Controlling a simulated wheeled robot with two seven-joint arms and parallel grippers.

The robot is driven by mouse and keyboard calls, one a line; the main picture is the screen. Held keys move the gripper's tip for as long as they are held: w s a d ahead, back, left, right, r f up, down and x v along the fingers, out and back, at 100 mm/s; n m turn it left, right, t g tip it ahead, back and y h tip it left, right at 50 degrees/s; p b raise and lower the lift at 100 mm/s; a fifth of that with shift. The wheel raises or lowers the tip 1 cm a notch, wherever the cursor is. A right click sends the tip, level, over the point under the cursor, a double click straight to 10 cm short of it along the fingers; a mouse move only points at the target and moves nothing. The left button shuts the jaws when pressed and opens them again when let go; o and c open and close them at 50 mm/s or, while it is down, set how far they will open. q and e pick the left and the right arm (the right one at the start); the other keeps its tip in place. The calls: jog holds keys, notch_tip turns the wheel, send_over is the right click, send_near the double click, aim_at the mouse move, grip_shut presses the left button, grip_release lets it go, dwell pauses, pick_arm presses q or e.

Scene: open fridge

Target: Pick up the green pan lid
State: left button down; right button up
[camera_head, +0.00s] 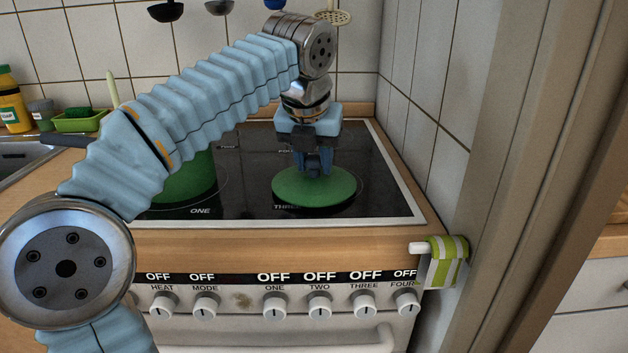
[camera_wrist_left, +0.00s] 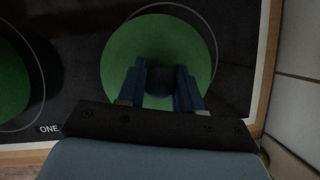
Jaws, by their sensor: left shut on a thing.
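The green pan lid (camera_head: 306,189) is at the front right zone of the black stovetop. It looks level; whether it touches the glass is hard to tell. My left gripper (camera_head: 318,168) comes down from above and is shut on the lid's dark knob. In the left wrist view the green pan lid (camera_wrist_left: 160,40) lies under the left gripper (camera_wrist_left: 160,90), with its dark round knob (camera_wrist_left: 160,82) between the two blue fingers. My right gripper is not in view.
A green pan (camera_head: 190,182) sits at the left of the stovetop, partly hidden by my arm. A tiled wall (camera_head: 430,120) stands close on the right. A striped towel (camera_head: 447,258) hangs at the front right. Utensils (camera_head: 220,6) hang behind.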

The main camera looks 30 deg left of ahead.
aim_at(315, 157)
pick_arm(q)
jog(key=shift+f, duration=0.1)
notch_tip(315, 157, up, 9)
jog(key=shift+w+f, duration=0.1)
jog(key=shift+w, duration=0.05)
jog(key=shift+r, duration=0.65)
